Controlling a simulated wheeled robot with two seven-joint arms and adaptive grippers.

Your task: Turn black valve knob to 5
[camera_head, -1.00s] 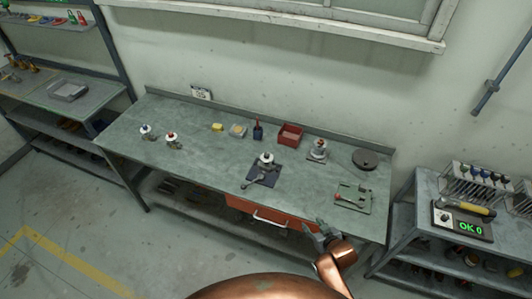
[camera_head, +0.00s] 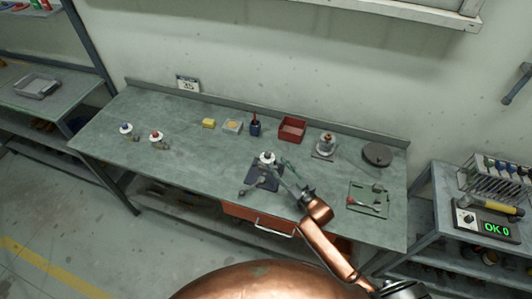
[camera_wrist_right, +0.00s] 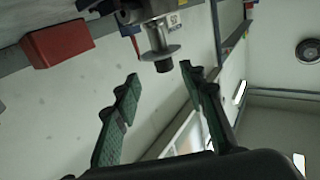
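The valve (camera_head: 267,159) stands upright on a dark mat in the middle of the bench, with a pale round disc near its top. In the right wrist view its black knob (camera_wrist_right: 163,66) shows beyond the pale disc (camera_wrist_right: 159,53). My right gripper (camera_head: 281,169) is just right of the valve in the head view. In the right wrist view the gripper (camera_wrist_right: 160,73) has its green-padded fingers wide apart. The knob appears near the fingertip gap; I see no grip on it. The knob's pointer and number marks are too small to read. My left gripper is not in view.
A red bin (camera_head: 292,129) and another valve (camera_head: 326,143) stand behind and right. Blue-topped (camera_head: 126,130) and red-topped (camera_head: 156,137) valves stand at left. A display (camera_head: 495,230) reads "OK 0". The bench's left middle is clear.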

